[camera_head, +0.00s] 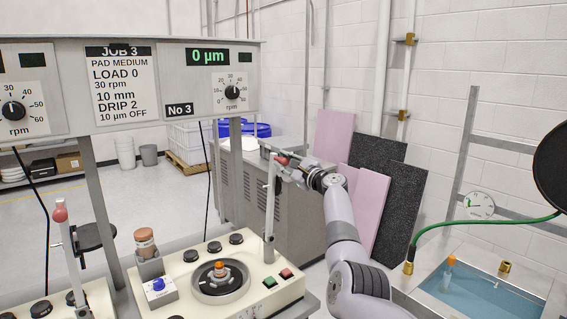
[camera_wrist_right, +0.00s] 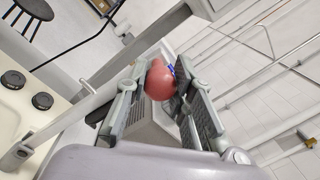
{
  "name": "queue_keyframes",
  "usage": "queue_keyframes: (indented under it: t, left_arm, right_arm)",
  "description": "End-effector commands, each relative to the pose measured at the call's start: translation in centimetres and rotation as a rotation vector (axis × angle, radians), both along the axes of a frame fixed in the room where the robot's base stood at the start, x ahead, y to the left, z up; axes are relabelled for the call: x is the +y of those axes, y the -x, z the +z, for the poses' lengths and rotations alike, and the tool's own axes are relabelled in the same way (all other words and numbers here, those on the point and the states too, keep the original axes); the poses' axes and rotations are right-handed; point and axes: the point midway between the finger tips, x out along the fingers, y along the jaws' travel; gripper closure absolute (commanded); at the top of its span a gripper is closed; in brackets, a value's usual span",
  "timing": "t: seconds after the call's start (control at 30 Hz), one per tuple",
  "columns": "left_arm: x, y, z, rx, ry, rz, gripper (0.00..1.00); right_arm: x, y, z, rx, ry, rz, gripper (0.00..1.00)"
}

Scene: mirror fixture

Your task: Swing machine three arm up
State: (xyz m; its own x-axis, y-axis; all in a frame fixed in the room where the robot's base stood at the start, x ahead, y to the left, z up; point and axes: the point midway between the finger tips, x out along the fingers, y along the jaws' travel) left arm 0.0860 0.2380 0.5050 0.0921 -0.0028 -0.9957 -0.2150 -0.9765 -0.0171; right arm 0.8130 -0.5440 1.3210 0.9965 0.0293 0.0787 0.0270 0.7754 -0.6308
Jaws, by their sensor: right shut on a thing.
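Machine three (camera_head: 180,310), a cream unit under the "No 3" panel (camera_head: 180,110), stands at lower centre. Its pale arm (camera_head: 270,205) stands roughly upright at the unit's right rear, clear of the round plate (camera_head: 221,284), which carries a small orange-topped piece (camera_head: 220,267). The arm's red knob (camera_head: 281,160) is at its upper end. My right gripper (camera_head: 288,165) is at this knob, coming from the right. In the right wrist view the red knob (camera_wrist_right: 155,84) sits between the two fingers of my right gripper (camera_wrist_right: 165,82), which is shut on it. My left gripper is out of view.
A neighbouring machine's upright arm with a red knob (camera_head: 60,212) stands at left. A water tank (camera_head: 485,295) with a green hose (camera_head: 480,222) is at right. Pink and dark slabs (camera_head: 400,200) lean against the wall.

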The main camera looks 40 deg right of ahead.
Motion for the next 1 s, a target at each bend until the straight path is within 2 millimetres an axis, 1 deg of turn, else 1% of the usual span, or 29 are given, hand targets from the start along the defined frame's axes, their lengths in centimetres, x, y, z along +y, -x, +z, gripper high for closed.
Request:
queue_keyframes:
  t: [0.03,0.07,0.37,0.63,0.77,0.87,1.0]
  left_arm:
    - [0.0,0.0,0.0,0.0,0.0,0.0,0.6]
    - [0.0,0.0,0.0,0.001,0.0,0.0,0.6]
    - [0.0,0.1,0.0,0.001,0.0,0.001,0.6]
    - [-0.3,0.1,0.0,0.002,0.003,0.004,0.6]
    - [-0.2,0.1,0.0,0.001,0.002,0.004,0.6]
    - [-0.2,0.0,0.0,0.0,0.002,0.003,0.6]
    - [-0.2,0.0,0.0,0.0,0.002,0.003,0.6]
  right_arm:
    - [-0.6,0.2,0.7,-0.011,0.0,-0.014,1.0]
    - [-0.6,0.2,0.7,-0.012,-0.001,-0.015,0.76]
    - [-0.4,0.1,0.4,-0.007,0.001,-0.01,0.56]
    - [-0.2,0.1,0.2,-0.004,0.001,-0.006,0.56]
    - [-0.3,0.4,0.1,-0.002,0.002,-0.006,0.56]
    - [-0.3,1.0,0.0,-0.003,0.005,-0.007,0.56]
    - [-0.3,2.5,-0.2,-0.002,0.005,-0.006,0.56]
